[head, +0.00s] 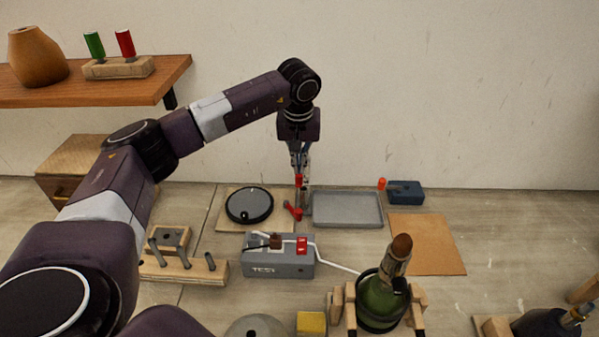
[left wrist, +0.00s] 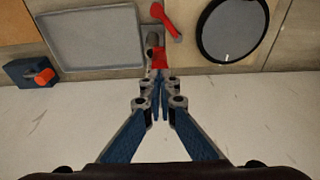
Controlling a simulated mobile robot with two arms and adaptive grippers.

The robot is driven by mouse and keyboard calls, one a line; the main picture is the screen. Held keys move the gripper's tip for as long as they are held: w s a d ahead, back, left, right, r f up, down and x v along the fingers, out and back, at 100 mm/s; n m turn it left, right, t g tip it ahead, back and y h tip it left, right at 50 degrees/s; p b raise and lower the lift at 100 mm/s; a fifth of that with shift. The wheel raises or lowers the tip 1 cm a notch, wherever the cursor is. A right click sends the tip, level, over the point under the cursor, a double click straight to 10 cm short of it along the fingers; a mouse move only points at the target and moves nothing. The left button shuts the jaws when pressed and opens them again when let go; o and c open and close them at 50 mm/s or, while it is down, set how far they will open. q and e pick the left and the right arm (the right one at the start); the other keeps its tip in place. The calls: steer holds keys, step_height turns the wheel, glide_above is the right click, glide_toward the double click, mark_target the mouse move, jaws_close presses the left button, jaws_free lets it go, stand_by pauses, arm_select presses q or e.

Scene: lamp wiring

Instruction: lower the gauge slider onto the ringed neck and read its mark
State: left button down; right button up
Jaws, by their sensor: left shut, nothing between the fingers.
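A small upright grey gauge post (head: 305,200) stands at the back, beside the grey tray. A red piece, likely its slider (head: 299,181), shows near its top; it also shows in the left wrist view (left wrist: 160,60). My left gripper (head: 302,164) points down with its fingers together and empty, right at the red piece; I cannot tell whether they touch. The fingertips also show in the left wrist view (left wrist: 160,88). A green bottle (head: 380,301) with a brown stopper leans in a wooden cradle at the front. I cannot make out a ring on its neck or any gauge mark.
A red-handled part (head: 293,211) lies beside the post. A round black disc (head: 249,205) is to its left, the grey tray (head: 347,221) to its right. A grey test box (head: 279,263) with a white cable stands in front. A brown mat (head: 428,250) lies bare at right.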

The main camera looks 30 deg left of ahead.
arm_select(q)
steer(key=shift+f+b, duration=0.6)
steer(key=shift+f, duration=0.45)
stand_by(0.6)
steer(key=shift+r+p, duration=1.8)
steer(key=shift+r, duration=0.8)
steer(key=shift+f, duration=0.1)
